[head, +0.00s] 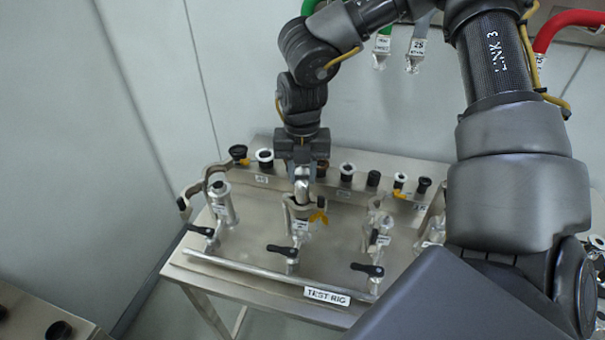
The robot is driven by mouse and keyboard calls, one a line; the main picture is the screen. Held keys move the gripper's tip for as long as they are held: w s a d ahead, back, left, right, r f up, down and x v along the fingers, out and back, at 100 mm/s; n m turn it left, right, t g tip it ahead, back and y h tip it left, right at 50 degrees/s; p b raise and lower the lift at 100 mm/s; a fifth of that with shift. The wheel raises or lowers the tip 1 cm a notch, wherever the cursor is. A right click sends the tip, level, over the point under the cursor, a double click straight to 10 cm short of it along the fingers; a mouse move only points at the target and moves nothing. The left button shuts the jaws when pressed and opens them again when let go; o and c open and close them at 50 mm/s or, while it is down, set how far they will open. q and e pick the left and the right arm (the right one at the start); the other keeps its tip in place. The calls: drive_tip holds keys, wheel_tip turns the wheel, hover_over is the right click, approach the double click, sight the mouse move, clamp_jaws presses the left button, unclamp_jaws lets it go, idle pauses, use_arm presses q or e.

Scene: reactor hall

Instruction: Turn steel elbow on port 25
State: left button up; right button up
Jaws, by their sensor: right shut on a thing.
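The steel elbow (302,187) is a short shiny pipe piece at the middle port of the test rig. My right gripper (300,170) reaches down from above and is shut on the elbow's upper end. The port (300,226) below it is a steel body with a small label too small to read and an orange tab at its right side. The gripper hides the top of the elbow, so I cannot tell which way its mouth points. My left gripper is not in view.
The steel test rig table (240,275) carries black valve levers (282,250) along the front and a row of capped fittings behind. A grey hose tagged 25 (415,55) hangs at the back.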

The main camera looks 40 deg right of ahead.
drive_tip(key=shift+w+a+n+b, duration=0.15)
drive_tip(key=shift+n+b, duration=0.2)
drive_tip(key=shift+n, duration=0.45)
drive_tip(key=shift+f+n+b, duration=0.15)
drive_tip(key=shift+n+b, duration=0.35)
drive_tip(key=shift+n, duration=0.2)
drive_tip(key=shift+a+n, duration=0.2)
drive_tip(key=shift+n, duration=0.5)
drive_tip(key=shift+b, duration=0.3)
drive_tip(key=shift+w+a+n+b, duration=0.1)
drive_tip(key=shift+n+b, duration=0.25)
drive_tip(key=shift+n, duration=0.45)
drive_tip(key=shift+a+n, duration=0.1)
drive_tip(key=shift+n, duration=0.4)
